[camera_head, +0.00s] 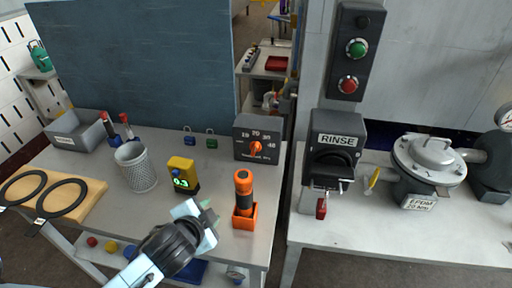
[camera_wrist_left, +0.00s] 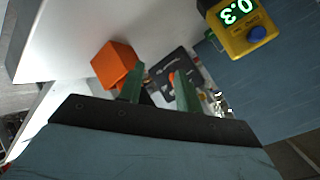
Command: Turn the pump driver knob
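The pump driver is a dark grey box (camera_head: 243,150) at the back of the left bench, with a numbered dial and an orange knob (camera_head: 257,147) on its front. In the left wrist view the box (camera_wrist_left: 181,60) shows beyond the fingers, and the knob is mostly hidden by a finger. My left gripper (camera_head: 211,210) is in front of the box, lower and to the left, apart from it. Its two green fingers (camera_wrist_left: 160,72) are spread with nothing between them. My right gripper is not in view.
An orange and black flashlight (camera_head: 243,190) stands in an orange holder near the gripper. A yellow meter (camera_head: 183,172) reading 0.3 and a mesh cup (camera_head: 137,168) stand left. The RINSE switch box (camera_head: 337,140) is on the right bench. A blue panel (camera_head: 140,65) rises behind.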

